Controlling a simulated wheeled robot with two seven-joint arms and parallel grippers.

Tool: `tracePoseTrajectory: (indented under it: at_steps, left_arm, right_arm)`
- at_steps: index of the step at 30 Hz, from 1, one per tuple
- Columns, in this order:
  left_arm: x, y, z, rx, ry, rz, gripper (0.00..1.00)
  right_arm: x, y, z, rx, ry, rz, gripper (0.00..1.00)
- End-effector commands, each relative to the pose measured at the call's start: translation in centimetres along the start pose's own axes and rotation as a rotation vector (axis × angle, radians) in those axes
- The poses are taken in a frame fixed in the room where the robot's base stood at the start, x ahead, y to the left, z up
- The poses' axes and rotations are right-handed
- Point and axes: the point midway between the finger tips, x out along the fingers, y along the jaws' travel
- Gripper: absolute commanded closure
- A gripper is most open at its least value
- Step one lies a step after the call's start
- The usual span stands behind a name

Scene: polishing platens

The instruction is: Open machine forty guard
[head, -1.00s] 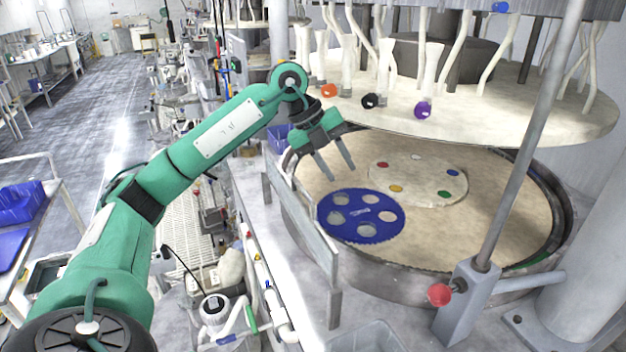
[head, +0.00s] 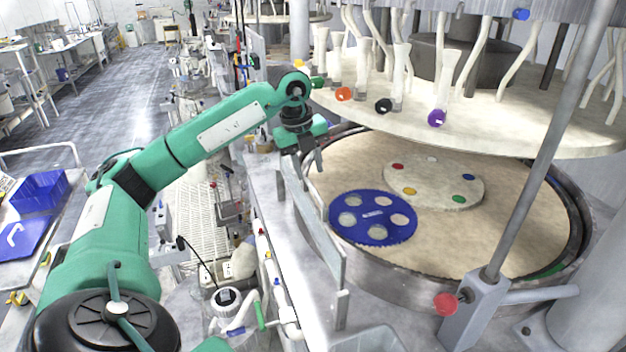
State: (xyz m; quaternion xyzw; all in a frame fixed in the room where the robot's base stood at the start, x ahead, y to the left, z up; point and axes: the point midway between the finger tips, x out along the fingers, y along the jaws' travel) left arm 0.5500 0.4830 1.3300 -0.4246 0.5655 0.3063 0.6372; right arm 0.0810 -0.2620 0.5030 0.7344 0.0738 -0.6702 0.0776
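The guard (head: 320,240) is a grey upright panel along the left rim of the round polishing machine (head: 470,235). I cannot tell which machine number this is. My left gripper (head: 309,166) points down at the far end of the guard, close to its top edge. Its fingers look apart, with nothing seen held between them. I cannot tell whether they touch the panel or straddle it. My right gripper is out of view.
A blue holed carrier disc (head: 372,218) lies on the beige platen. A large upper plate (head: 540,128) with hoses hangs above it. A slanted grey post (head: 545,150) and red knob (head: 446,304) stand at the front right. Pipes and bottles crowd the left side.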

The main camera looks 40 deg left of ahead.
Motion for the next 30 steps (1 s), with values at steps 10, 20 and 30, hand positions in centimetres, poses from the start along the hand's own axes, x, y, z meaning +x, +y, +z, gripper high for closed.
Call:
tracePoseTrajectory:
  at_steps: [10, 20, 30]
  left_arm:
    - [4.8, 0.0, 0.0, 0.001, 0.001, 0.002, 0.66]
    - [5.7, 0.0, 0.0, 0.001, 0.0, -0.001, 0.66]
    - [5.7, 0.0, 0.0, 0.002, 0.0, 0.0, 1.0]
  right_arm:
    - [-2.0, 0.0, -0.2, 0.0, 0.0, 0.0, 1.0]
    - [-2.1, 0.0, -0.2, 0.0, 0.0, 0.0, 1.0]
    - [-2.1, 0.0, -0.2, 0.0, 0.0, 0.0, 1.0]
